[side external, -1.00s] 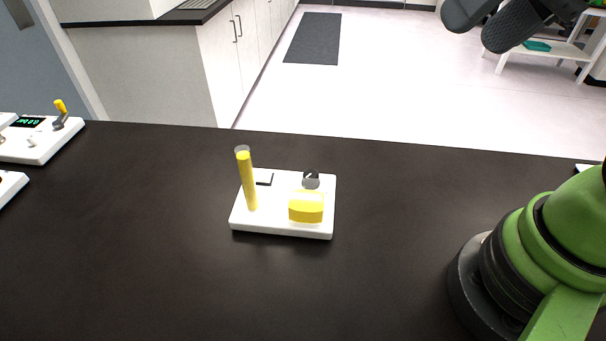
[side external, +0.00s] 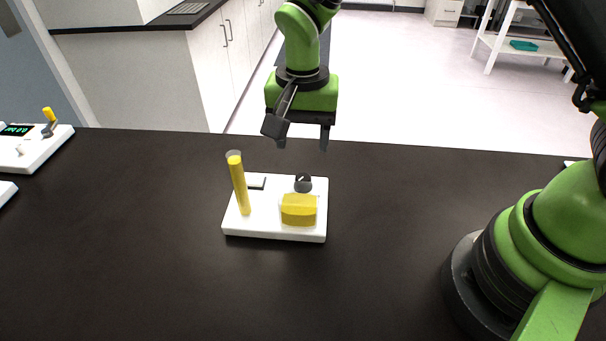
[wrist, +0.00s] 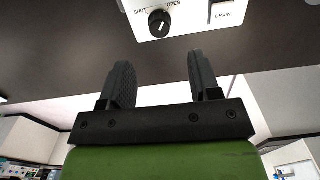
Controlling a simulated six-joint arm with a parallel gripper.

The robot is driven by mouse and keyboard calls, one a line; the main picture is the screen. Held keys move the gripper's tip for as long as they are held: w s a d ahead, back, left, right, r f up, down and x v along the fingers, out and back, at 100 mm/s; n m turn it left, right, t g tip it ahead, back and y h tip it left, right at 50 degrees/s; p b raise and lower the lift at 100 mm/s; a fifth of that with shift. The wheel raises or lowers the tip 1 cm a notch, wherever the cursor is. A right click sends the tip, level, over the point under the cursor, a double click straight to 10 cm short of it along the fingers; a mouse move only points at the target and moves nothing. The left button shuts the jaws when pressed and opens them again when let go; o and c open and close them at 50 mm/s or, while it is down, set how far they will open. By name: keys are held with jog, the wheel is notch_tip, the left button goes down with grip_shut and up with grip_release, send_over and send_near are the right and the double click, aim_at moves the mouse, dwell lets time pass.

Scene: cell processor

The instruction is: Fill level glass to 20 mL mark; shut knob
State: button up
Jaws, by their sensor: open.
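The white cell processor base (side external: 262,226) sits on the dark table. A tall, slightly tilted level glass (side external: 239,184), filled with yellow nearly to its top, stands on its left; mL marks are too small to read. A yellow-filled tank (side external: 298,210) is at the right front. The dark knob (side external: 303,182) is behind the tank.
Another white device (side external: 35,150) with a green display and a yellow-tipped lever stands at the far left, with part of a further white unit (side external: 5,190) in front. The table around the processor is clear.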

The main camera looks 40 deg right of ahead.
aim_at(303, 178)
notch_tip(303, 178, down, 9)
jog(key=shift+r, duration=0.1)
dwell(0.3)
jog(key=c, duration=0.9)
